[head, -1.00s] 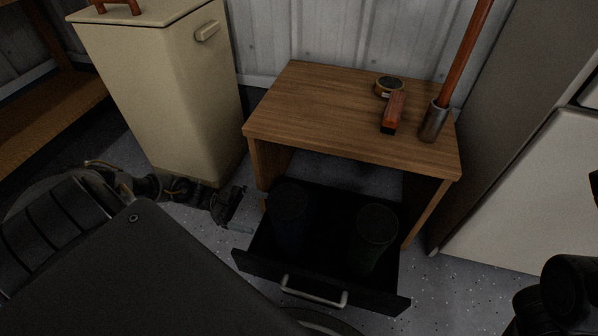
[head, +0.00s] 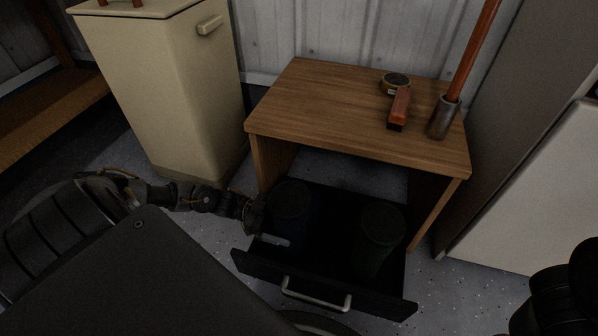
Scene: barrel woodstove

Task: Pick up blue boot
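The blue boot (head: 291,209) stands upright as a very dark blue, round-topped shape in the left part of an open black drawer (head: 330,284). A dark green boot (head: 377,240) stands to its right in the same drawer. My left gripper (head: 266,224) is over the drawer's left side, just left of the blue boot. Its fingers look spread, with one pale finger low in front of the boot. I see nothing held, and contact with the boot cannot be told. My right arm shows only partly at the lower right edge, and its fingertips are out of view.
A wooden table (head: 350,115) stands over the drawer's back part, bearing a round tin (head: 396,81), a red-brown block (head: 399,108) and a long-handled tool (head: 444,118). A cream bin (head: 170,90) stands left, a white cabinet (head: 530,200) right.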

